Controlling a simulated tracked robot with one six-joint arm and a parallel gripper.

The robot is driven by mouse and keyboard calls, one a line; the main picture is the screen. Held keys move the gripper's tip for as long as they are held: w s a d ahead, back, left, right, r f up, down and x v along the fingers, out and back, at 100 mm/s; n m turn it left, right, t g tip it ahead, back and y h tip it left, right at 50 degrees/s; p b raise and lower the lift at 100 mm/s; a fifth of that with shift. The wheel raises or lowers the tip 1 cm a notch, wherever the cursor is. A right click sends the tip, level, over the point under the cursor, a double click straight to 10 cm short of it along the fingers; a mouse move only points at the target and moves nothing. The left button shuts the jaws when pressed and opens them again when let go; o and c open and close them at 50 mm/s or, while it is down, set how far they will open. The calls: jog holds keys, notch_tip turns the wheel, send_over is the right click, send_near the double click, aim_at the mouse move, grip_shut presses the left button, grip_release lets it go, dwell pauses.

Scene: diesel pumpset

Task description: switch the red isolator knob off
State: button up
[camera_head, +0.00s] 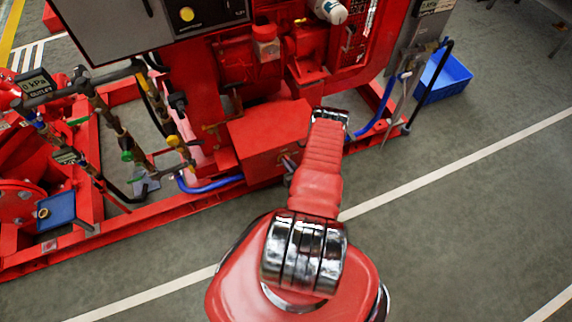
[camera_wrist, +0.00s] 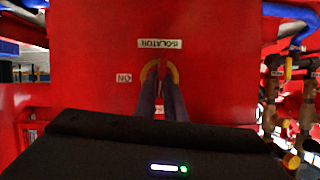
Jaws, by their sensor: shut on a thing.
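The red isolator knob (camera_wrist: 162,75) sits on a yellow ring plate (camera_wrist: 174,71) on the face of a red box (camera_wrist: 90,55). My gripper (camera_wrist: 162,84) is shut on the knob, with a dark finger on each side. The fingers hide much of the knob, so its exact angle is hard to tell. A white isolator label (camera_wrist: 160,43) is above it in the wrist view, and a small ON label (camera_wrist: 124,78) is to its left. In the head view the red box (camera_head: 262,138) stands at the skid's edge; my arm hides most of my gripper there.
A blue hose (camera_head: 210,186) runs beside the box, and pipes with valves (camera_head: 125,145) stand to the left. The red skid rail (camera_head: 120,228) runs along the front. A blue crate (camera_head: 444,78) stands on the floor at right. The grey floor (camera_head: 450,200) in front is clear.

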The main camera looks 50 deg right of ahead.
jog(key=shift+w+a+n, duration=0.1)
jog(key=shift+a+n, duration=0.1)
jog(key=shift+n, duration=0.2)
grip_shut()
jog(key=o, duration=0.6)
grip_release()
jog(key=shift+o, duration=0.2)
jog(key=v, duration=1.3)
jog(key=shift+s+a+r, duration=0.2)
jog(key=shift+s+a, duration=0.05)
